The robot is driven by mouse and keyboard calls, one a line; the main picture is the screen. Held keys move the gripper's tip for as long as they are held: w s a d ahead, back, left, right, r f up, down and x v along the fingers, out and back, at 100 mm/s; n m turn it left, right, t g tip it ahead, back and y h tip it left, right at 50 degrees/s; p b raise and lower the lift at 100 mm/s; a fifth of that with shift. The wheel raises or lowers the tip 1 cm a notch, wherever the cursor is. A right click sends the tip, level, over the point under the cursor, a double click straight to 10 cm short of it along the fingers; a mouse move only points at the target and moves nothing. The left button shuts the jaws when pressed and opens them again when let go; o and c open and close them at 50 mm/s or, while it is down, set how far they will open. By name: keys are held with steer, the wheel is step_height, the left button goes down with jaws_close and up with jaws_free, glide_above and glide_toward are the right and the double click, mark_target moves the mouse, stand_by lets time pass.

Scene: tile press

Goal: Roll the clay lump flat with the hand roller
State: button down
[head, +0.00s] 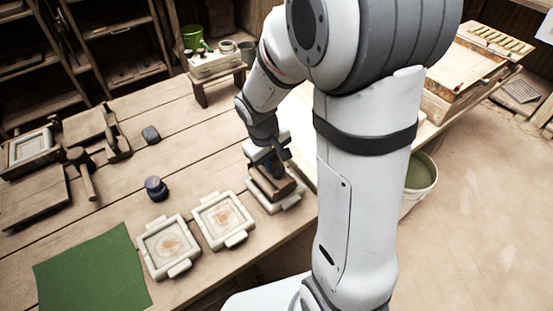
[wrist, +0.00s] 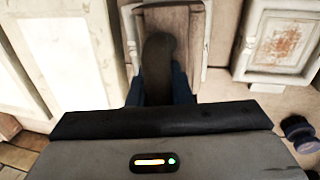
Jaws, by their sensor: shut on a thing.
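My gripper (head: 268,158) points down at the right part of the bench. In the wrist view its blue fingers (wrist: 160,92) are shut on a dark upright handle (wrist: 158,62). The handle stands over a brown wooden block (head: 270,183), which sits in or on a pale tile frame (head: 272,206). The block also shows in the wrist view (wrist: 190,35). I cannot make out a hand roller or a clay lump for certain. Whatever lies beneath the block is hidden.
Two pale frames with reddish-stained middles, one (head: 192,225) beside the other (head: 145,250), lie left of my gripper. A dark knobbed piece (head: 156,188), a dark lump (head: 151,135) and a green mat (head: 92,273) lie farther left. A mallet (head: 84,175) lies near wooden boards.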

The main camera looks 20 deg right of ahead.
steer(key=shift+w+d+f+b, duration=0.15)
steer(key=shift+d+f+b, duration=0.3)
steer(key=shift+d+f, duration=0.2)
step_height(320, 180, up, 7)
steer(key=p, duration=0.5)
steer(key=shift+w+r+p, duration=0.1)
steer(key=shift+r+p, duration=0.1)
steer(key=shift+p, duration=0.15)
steer(key=shift+f, duration=0.1)
steer(key=shift+f+b, duration=2)
steer(key=shift+f, duration=0.35)
steer(key=shift+f, duration=0.25)
steer(key=shift+f+b, duration=0.75)
steer(key=shift+b, duration=0.1)
